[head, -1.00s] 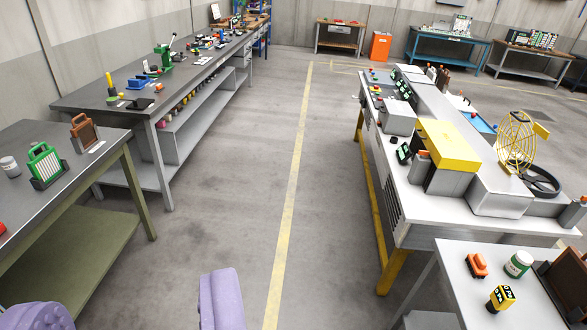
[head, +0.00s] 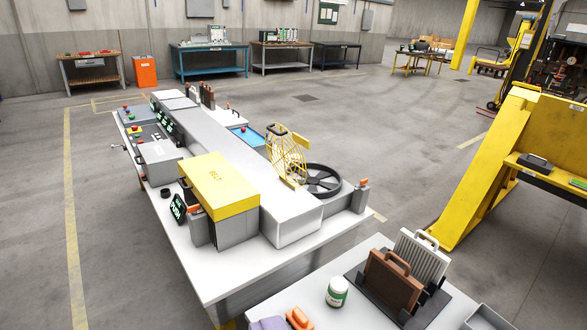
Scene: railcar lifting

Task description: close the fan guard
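The fan guard (head: 287,158) is a yellow wire cage with a dark handle at its top. It stands tilted up, swung open, at the left side of the black fan (head: 322,181). The fan lies uncovered at the right end of the white machine bench.
A yellow-topped box (head: 217,185) stands left of the fan. A near table holds a white-lidded jar (head: 337,292), an orange item (head: 299,319) and a brown panel (head: 393,282). A yellow frame (head: 480,170) stands right. Floor between it and the bench is clear.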

